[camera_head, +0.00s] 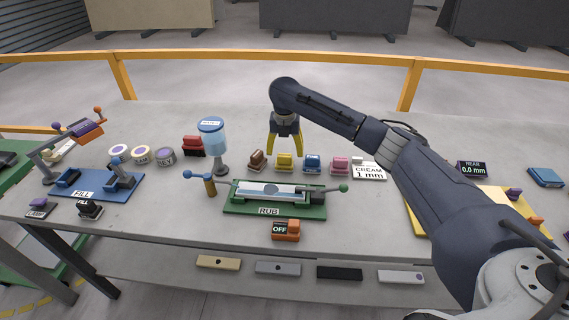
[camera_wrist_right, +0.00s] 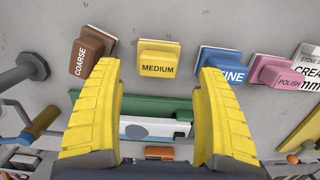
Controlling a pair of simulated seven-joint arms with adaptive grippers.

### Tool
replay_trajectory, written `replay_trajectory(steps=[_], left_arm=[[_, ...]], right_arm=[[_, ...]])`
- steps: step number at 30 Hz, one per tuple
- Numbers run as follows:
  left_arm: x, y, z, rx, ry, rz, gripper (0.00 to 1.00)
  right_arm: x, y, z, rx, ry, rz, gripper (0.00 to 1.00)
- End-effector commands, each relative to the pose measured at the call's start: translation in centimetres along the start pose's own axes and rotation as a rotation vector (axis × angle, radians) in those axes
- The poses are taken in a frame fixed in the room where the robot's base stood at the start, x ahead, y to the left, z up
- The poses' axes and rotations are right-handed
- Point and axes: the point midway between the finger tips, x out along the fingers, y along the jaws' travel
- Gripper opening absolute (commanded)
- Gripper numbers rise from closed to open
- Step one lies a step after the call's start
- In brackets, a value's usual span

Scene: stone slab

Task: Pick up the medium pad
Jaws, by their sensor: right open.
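The medium pad is a yellow block (camera_head: 284,161) in the row of pads on the slab, between the brown coarse pad (camera_head: 257,160) and the blue fine pad (camera_head: 312,163). In the right wrist view the medium pad (camera_wrist_right: 158,56) shows its MEDIUM label, ahead of and between the fingers. My right gripper (camera_head: 285,150), with yellow fingers, is open and empty at the medium pad in the head view. In the right wrist view the right gripper (camera_wrist_right: 160,85) has its fingers spread wide, with the pad beyond the tips. My left gripper is not in view.
A pink polish pad (camera_head: 340,165) and a cream card (camera_head: 369,172) stand to the right. A green RUB fixture (camera_head: 275,207) lies in front, with an orange OFF switch (camera_head: 286,230) nearer. A blue-topped dispenser (camera_head: 212,145) and red block (camera_head: 193,146) stand left.

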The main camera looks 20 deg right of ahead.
Motion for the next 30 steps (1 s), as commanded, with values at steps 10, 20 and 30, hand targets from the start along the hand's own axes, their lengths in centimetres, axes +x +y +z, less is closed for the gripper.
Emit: replay_trajectory(steps=[10, 20, 30], left_arm=[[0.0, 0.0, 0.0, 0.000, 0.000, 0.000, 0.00], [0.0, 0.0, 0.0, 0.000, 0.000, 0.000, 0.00], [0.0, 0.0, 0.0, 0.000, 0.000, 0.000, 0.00]], right_arm=[[4.1, 0.3, -0.2, 0.001, 0.002, -0.001, 0.73], [4.7, 0.2, -0.1, 0.000, 0.000, -0.001, 0.73], [4.7, 0.2, -0.1, 0.000, 0.000, -0.001, 0.43]])
